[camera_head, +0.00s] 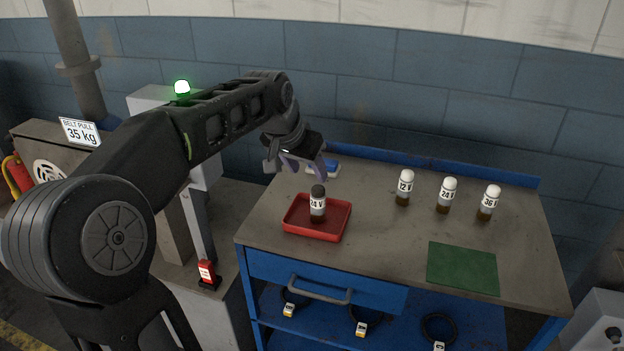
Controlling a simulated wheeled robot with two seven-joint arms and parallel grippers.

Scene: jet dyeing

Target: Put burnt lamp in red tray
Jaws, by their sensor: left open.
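The burnt lamp (317,204), with a dark top and a "24 V" label, stands upright in the red tray (297,232) on the workbench. My left gripper (304,167) is open and empty, up and behind the lamp in the picture, apart from it. My right gripper does not show.
Three white-topped lamps, 12 V (405,187), 24 V (446,195) and 36 V (489,202), stand on the bench (375,240). A green mat (463,268) lies at front right. A green light (182,88) glows on the left.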

